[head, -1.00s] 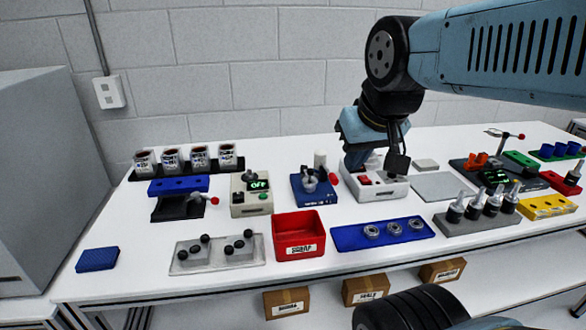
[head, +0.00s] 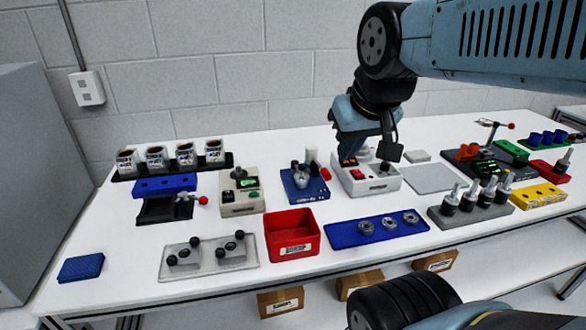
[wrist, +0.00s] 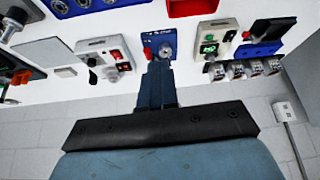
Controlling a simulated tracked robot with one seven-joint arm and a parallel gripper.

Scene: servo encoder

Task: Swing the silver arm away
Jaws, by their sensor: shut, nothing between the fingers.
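Two thin silver arms with red ball ends show in the head view. One (head: 490,124) stands raised at the back of the dark board (head: 462,157) on the right. The other (head: 193,198) lies low beside the dark stand (head: 164,209) on the left. The blue fixture (head: 292,190) between them holds a silver part (head: 301,178) and has a red knob (head: 325,174).
A beige box with a green display (head: 242,196), a red bin (head: 292,243) and a blue tray of rings (head: 345,236) stand around the fixture. Upright silver-tipped parts stand on a grey block (head: 470,215). A flat grey plate (head: 428,179) lies right of the switch box.

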